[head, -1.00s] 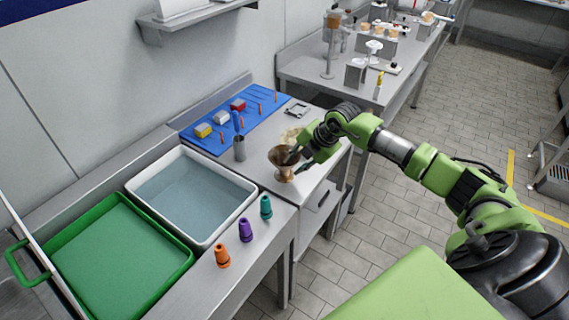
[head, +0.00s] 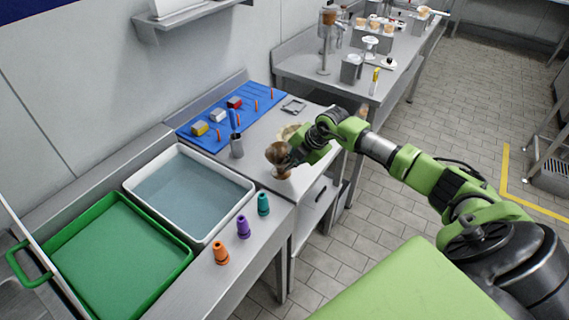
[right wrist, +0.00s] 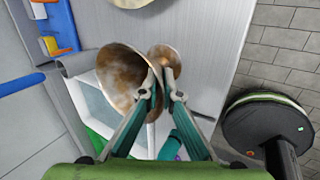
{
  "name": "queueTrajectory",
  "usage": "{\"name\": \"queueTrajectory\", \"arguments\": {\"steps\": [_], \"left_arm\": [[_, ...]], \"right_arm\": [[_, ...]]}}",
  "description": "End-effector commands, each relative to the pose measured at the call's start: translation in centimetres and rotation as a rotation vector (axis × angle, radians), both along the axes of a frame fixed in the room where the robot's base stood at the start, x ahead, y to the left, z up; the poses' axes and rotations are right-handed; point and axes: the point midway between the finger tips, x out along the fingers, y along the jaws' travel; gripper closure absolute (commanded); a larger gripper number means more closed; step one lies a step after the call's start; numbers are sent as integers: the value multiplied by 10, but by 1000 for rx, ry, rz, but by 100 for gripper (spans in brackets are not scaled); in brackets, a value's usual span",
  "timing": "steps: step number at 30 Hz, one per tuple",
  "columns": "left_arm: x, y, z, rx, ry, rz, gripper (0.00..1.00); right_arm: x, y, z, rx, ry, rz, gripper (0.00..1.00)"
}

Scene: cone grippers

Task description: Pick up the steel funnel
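The steel funnel (head: 278,151) is brownish, with a wide cone above a narrower foot. It is at the right part of the steel counter, near its front edge. In the right wrist view the wide cone (right wrist: 120,75) and the small foot (right wrist: 165,55) flank the fingertips. My right gripper (head: 290,163) is at the funnel's right side. In the wrist view its fingers (right wrist: 162,85) converge close together at the narrow part and appear shut on it. The exact contact is partly hidden. I cannot see a clear gap under the funnel. My left gripper is not in view.
A grey cylindrical holder (head: 237,147) stands left of the funnel. A blue board (head: 262,95) with small blocks lies behind. A water-filled white tub (head: 225,232), a green tray (head: 120,245) and orange (head: 221,254), purple (head: 243,228) and teal (head: 263,205) cones are nearer.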

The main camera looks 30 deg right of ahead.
Motion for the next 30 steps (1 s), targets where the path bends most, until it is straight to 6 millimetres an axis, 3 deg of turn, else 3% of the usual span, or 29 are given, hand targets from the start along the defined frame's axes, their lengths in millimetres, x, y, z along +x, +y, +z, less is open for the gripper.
{"name": "queueTrajectory", "arguments": {"steps": [5, 11, 20, 30], "left_arm": [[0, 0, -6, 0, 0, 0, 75], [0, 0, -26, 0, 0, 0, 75], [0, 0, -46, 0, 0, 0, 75], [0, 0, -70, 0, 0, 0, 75]], "right_arm": [[1, 0, 6, -1, -2, 0, 100], [1, 0, 31, -2, -8, 2, 100], [-40, 31, 88, -5, -7, 5, 100], [-90, 72, 117, -3, -4, 3, 100]]}}
